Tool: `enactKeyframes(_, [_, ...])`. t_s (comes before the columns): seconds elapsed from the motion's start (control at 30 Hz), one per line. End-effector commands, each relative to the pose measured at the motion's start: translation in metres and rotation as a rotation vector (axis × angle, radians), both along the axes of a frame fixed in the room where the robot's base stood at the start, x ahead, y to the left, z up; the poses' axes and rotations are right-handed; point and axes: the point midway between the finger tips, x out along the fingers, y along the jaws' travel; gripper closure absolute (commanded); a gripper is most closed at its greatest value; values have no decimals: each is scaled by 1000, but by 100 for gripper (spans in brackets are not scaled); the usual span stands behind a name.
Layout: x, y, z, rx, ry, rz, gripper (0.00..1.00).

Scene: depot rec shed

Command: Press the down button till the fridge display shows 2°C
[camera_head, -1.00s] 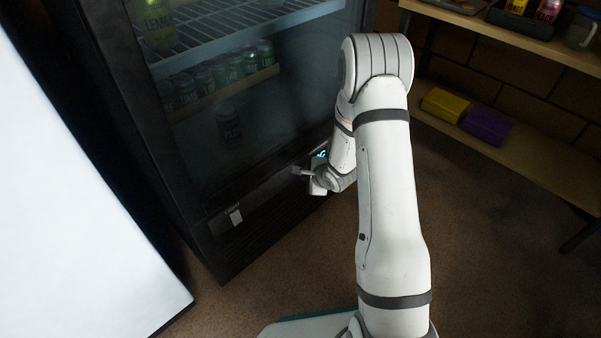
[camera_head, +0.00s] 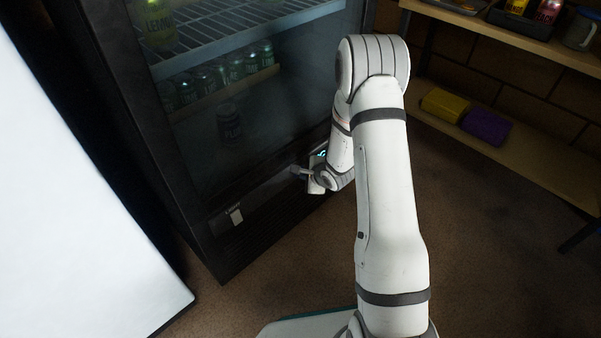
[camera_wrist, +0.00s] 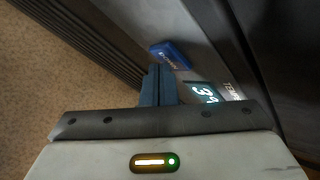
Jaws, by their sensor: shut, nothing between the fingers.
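The fridge (camera_head: 215,190) is dark with a glass door, and its lower panel faces my gripper. In the wrist view, the display (camera_wrist: 204,93) shows a pale "3" with part of a degree sign, rotated in the picture; the rest is cut off or hidden. In the head view the display (camera_head: 321,154) is a small cyan glow beside my wrist. A blue button (camera_wrist: 170,55) with small unreadable lettering sits just beyond my fingertips. My gripper (camera_wrist: 160,70) is shut and empty, its tips at the button's near edge; I cannot tell if they touch. It also shows in the head view (camera_head: 296,170).
A large white panel (camera_head: 70,200) stands at the left. A wooden shelf unit (camera_head: 530,160) with yellow and purple packs is at the right. The brown floor is clear between.

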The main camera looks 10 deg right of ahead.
Motion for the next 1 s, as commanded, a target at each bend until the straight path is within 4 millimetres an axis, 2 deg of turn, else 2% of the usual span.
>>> enactKeyframes(0.3, [-12,-9,1,1,1,-2,100])
enactKeyframes(0.73, [-15,-11,0,0,0,-1,100])
enactKeyframes(1.0, [-34,-25,1,0,3,-3,100])
